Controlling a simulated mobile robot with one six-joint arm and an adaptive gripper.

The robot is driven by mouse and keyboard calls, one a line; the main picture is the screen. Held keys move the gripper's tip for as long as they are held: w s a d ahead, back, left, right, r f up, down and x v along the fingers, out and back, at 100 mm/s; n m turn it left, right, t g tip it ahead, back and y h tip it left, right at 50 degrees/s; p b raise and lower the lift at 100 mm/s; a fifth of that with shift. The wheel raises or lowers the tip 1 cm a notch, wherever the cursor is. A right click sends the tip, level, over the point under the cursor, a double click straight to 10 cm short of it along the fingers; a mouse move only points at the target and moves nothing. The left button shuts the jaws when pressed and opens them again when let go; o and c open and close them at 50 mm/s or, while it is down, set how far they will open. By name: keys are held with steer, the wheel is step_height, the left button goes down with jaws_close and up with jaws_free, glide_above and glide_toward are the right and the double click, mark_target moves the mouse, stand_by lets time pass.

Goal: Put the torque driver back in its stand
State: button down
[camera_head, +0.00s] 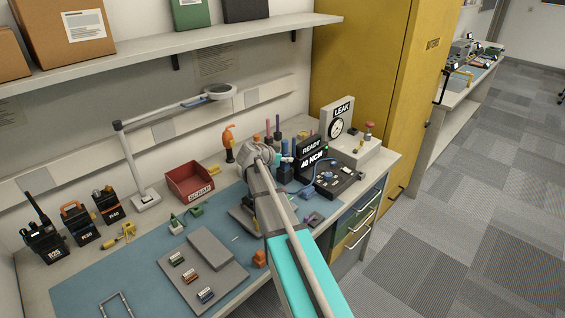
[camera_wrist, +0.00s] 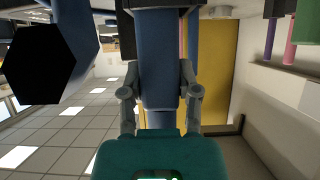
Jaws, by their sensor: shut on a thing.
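My gripper (camera_head: 257,152) is above the back of the bench in the head view, among upright tools. In the wrist view my gripper (camera_wrist: 159,80) has its two grey fingers on either side of a thick blue body, which I take to be the torque driver (camera_wrist: 160,60). A teal part with a small green light lies at the bottom of that view; I cannot tell whether it belongs to the driver. In the head view the arm hides the driver. Dark upright holders with coloured handles (camera_head: 285,172) stand right of my gripper; I cannot tell which is the driver's stand.
A black display reading READY 40 NCM (camera_head: 311,158) and a LEAK gauge (camera_head: 338,124) stand right of the gripper. An orange-topped tool (camera_head: 230,142) and a red scrap bin (camera_head: 191,182) are left of it. A lamp (camera_head: 220,92) overhangs. The blue mat (camera_head: 90,290) has free room at front left.

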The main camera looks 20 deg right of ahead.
steer(key=shift+f, duration=0.1)
stand_by(0.3)
steer(key=shift+c, duration=1.7)
jaws_free()
steer(key=shift+a+r, duration=0.1)
steer(key=shift+r, duration=0.15)
steer(key=shift+s+a+r+p, duration=0.2)
steer(key=shift+a+p, duration=0.1)
steer(key=shift+p, duration=0.1)
steer(key=p+v, duration=0.5)
steer(key=v, duration=0.6)
steer(key=shift+f, duration=0.15)
